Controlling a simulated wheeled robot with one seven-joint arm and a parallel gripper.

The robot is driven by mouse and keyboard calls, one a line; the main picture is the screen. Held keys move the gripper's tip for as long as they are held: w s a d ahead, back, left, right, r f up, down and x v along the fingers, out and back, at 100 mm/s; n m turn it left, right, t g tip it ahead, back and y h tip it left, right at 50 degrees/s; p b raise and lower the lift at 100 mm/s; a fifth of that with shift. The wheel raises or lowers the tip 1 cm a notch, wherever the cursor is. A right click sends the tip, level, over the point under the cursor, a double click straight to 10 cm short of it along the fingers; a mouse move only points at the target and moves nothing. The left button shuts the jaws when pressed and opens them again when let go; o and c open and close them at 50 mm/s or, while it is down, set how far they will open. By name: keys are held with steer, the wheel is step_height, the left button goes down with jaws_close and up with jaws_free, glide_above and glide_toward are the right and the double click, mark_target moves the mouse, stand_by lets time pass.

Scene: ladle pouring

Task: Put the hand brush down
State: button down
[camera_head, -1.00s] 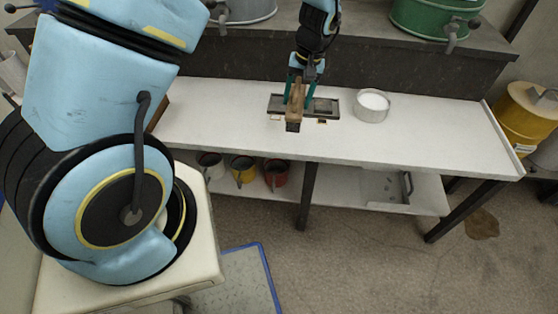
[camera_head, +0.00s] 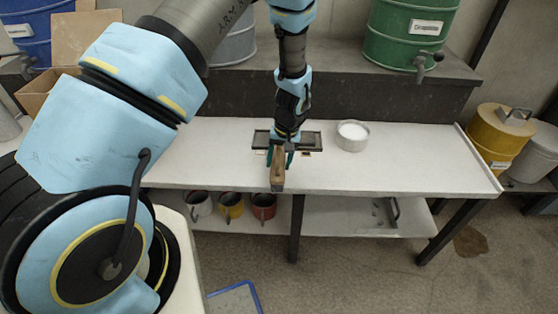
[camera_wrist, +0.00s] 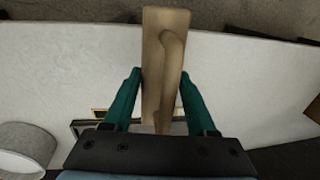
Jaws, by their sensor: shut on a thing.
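My gripper (camera_head: 281,158) is shut on the hand brush (camera_head: 277,174), a brown wooden block. The brush points toward the front edge of the white table (camera_head: 410,165), its near end overlapping that edge in the head view. In the wrist view the brush (camera_wrist: 160,65) stands between the teal fingers (camera_wrist: 160,78), and its far end reaches across the table edge in the picture. A raised ridge runs along its face. Whether it touches the tabletop cannot be told. Any bristles are hidden.
A dark flat tray (camera_head: 312,140) lies behind the brush, partly hidden by my gripper. A round pale container (camera_head: 352,135) stands right of it. The right tabletop is clear. Several mugs (camera_head: 231,205) stand on the lower shelf. A green drum (camera_head: 408,35) sits on the back ledge.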

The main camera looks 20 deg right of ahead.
steer(key=shift+f, duration=0.2)
steer(key=shift+c, duration=1)
jaws_free()
steer(key=shift+r, duration=0.1)
